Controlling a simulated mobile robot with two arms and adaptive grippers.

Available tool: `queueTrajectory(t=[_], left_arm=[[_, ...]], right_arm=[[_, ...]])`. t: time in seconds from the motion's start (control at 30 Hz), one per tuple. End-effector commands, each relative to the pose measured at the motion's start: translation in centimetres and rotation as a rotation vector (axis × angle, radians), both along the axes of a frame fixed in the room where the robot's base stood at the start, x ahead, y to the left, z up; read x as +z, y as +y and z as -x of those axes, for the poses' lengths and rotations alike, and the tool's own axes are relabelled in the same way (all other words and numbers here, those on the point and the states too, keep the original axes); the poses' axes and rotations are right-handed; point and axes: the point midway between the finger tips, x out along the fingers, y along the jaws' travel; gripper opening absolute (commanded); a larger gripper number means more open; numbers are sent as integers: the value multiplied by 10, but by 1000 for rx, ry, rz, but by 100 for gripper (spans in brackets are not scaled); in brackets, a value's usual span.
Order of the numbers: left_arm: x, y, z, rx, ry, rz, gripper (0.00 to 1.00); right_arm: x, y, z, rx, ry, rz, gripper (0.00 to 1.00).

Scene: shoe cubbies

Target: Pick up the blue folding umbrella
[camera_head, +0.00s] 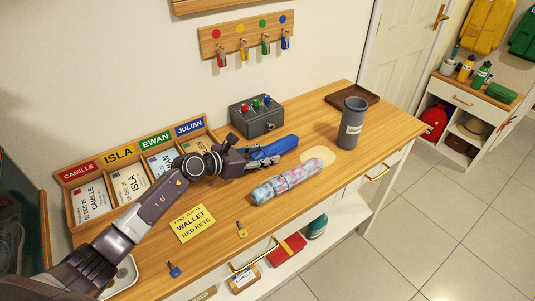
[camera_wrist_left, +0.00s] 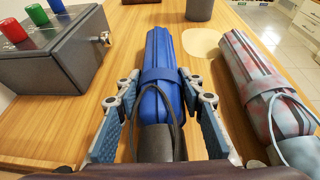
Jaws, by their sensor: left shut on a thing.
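The blue folding umbrella (camera_head: 279,146) lies on the wooden counter top, with a dark handle and wrist loop. In the left wrist view the umbrella (camera_wrist_left: 157,60) points away from me, between the two fingers. My left gripper (camera_head: 254,159) is shut on it near the handle end. The handle end is partly hidden by the gripper in the head view. I cannot tell whether the umbrella is clear of the wood. My right gripper is not in view.
A pink and grey patterned umbrella (camera_head: 287,183) lies close beside, on the right. A grey box with coloured knobs (camera_head: 257,118) stands behind. A grey cup (camera_head: 351,124) stands further right, near a dark tray (camera_head: 352,96). Sorted cards fill a wooden rack (camera_head: 211,137) at left.

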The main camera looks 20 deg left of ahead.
Motion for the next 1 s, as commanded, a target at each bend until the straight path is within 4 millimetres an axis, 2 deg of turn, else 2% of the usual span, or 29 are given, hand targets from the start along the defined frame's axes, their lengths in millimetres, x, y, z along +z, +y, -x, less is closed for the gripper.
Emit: queueTrajectory(t=[0.17, 0.33, 0.47, 0.7, 0.8, 1.0], left_arm=[[10, 0, -1, 0, -5, 0, 2], [33, 0, -1, -1, -6, -2, 2], [65, 1, -1, -1, -10, -3, 2], [134, 1, -1, 0, -11, -3, 2], [158, 0, -1, 0, -10, -1, 2], [190, 0, -1, 0, -7, 0, 2]], right_arm=[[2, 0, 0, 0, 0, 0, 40], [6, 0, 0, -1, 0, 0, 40], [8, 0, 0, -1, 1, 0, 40], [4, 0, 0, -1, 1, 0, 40], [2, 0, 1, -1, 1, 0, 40], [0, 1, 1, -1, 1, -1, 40]])
